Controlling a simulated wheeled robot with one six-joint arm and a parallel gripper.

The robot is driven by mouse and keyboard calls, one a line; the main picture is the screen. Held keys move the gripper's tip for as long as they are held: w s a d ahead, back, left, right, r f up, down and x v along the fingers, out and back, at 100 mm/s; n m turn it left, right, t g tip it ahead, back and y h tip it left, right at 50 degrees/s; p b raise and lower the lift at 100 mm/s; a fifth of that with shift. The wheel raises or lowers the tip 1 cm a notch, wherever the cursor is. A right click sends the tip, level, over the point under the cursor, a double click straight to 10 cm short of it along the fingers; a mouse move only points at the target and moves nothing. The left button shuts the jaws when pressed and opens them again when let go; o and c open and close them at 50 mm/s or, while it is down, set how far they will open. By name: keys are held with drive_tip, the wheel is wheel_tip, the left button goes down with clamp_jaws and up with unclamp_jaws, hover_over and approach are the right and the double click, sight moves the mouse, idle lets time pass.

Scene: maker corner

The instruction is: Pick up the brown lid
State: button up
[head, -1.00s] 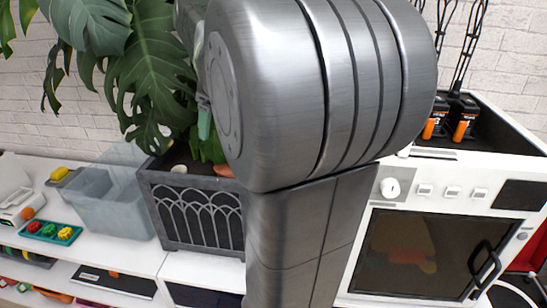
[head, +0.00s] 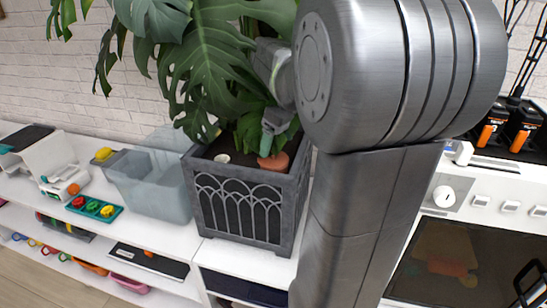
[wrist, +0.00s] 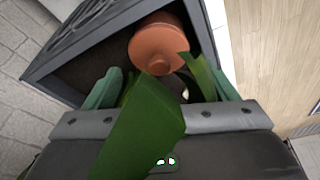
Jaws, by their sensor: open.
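The brown lid (head: 274,162), round and terracotta-coloured, lies inside the dark grey planter box (head: 237,208) at its right side. In the wrist view the lid (wrist: 157,47) shows its small round knob, just ahead of my gripper. My gripper (head: 267,140) has green fingers and hangs just above the lid in the head view. In the wrist view my gripper (wrist: 167,85) is open, its fingers apart with no lid between them. A green leaf (wrist: 140,125) crosses in front of the gripper and covers part of the space between the fingers.
A large leafy plant (head: 205,60) grows from the planter and overhangs it. A small white item (head: 222,158) lies in the planter. A translucent bin (head: 150,185) stands left of it on the white shelf, and a white toy oven (head: 450,250) stands to the right.

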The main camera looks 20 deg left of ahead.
sight(273, 149)
drive_tip(key=x, duration=0.4)
drive_tip(key=shift+w+a+r+p, duration=0.15)
drive_tip(key=shift+w+a+p, duration=0.1)
drive_tip(key=shift+a+p, duration=0.1)
drive_tip(key=shift+f, duration=0.3)
drive_tip(key=shift+c, duration=0.5)
drive_tip(key=c, duration=0.6)
